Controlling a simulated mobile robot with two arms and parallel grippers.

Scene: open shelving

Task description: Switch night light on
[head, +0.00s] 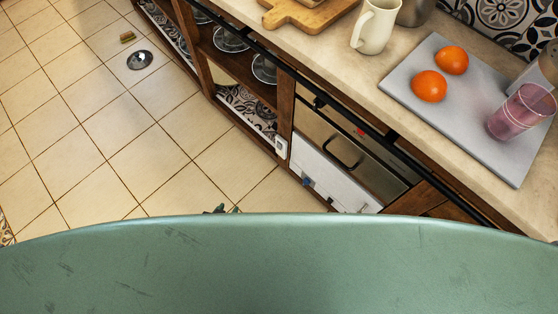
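A small white box-like device (281,147), which looks like the night light, is on the end post of the wooden shelving, low beside the oven. It is too small to tell whether it is lit. A small dark part of my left gripper (220,210) just shows above the green curved edge at the bottom of the view. It is over the floor, to the left of and below the device in the picture, and apart from it. Its fingers are mostly hidden. My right gripper is not in view.
The counter (300,35) holds a grey board (470,125) with two oranges (429,86) and a pink glass (521,112), plus a cream pitcher (375,27). An oven (345,150) is below. Tiled floor (100,140) is mostly clear, with a round dark object (140,60) farther off.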

